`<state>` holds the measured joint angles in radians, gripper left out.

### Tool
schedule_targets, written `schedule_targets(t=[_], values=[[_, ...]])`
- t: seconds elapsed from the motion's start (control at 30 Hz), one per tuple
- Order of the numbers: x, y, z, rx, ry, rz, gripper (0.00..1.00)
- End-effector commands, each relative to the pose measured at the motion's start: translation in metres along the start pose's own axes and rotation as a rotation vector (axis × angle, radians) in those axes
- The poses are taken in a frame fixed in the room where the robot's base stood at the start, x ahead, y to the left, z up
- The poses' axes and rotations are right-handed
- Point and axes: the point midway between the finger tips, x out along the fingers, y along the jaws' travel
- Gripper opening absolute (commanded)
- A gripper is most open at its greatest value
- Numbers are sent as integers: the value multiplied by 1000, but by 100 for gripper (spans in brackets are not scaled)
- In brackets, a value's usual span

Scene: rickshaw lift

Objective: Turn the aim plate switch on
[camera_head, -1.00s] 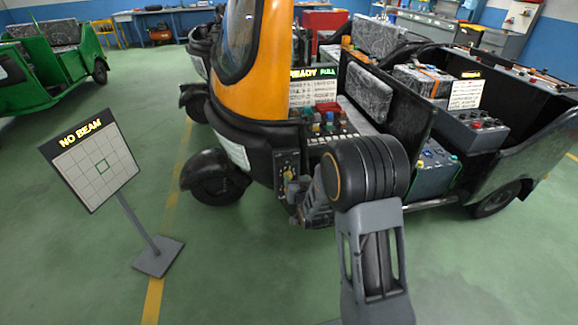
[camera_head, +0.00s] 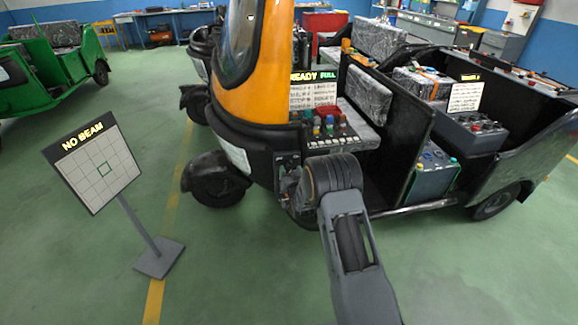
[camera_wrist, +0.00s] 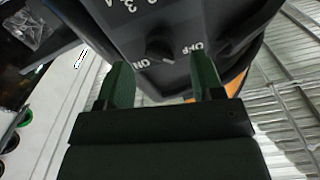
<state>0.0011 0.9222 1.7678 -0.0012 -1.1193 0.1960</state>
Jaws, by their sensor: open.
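In the wrist view a dark rotary switch (camera_wrist: 160,46) with a pointed knob sits on a grey panel (camera_wrist: 115,38), between the labels ON and OFF. I cannot tell surely which label it points to. My gripper (camera_wrist: 162,72) is open, with its two green fingers apart and the knob ahead of the gap, not between them. In the head view the gripper is hidden behind my arm, by the small panel (camera_head: 288,162) on the rickshaw's black front. A gridded board (camera_head: 98,168) reading NO BEAM stands on the floor at the left.
The orange and black rickshaw (camera_head: 262,75) fills the middle and right. A console (camera_head: 328,128) with coloured knobs and a READY FULL display is just behind my arm. A blue-topped battery (camera_head: 436,172) lies right of it. Green floor is free at left and front.

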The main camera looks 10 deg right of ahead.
Motion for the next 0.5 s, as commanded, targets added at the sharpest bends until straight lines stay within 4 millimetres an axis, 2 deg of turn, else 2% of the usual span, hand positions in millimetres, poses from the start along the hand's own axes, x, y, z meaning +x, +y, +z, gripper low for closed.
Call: schedule_targets(t=[0.2, 0.5], values=[[22, 0, 0, 0, 1, 0, 61], [30, 0, 0, 0, 0, 0, 61]])
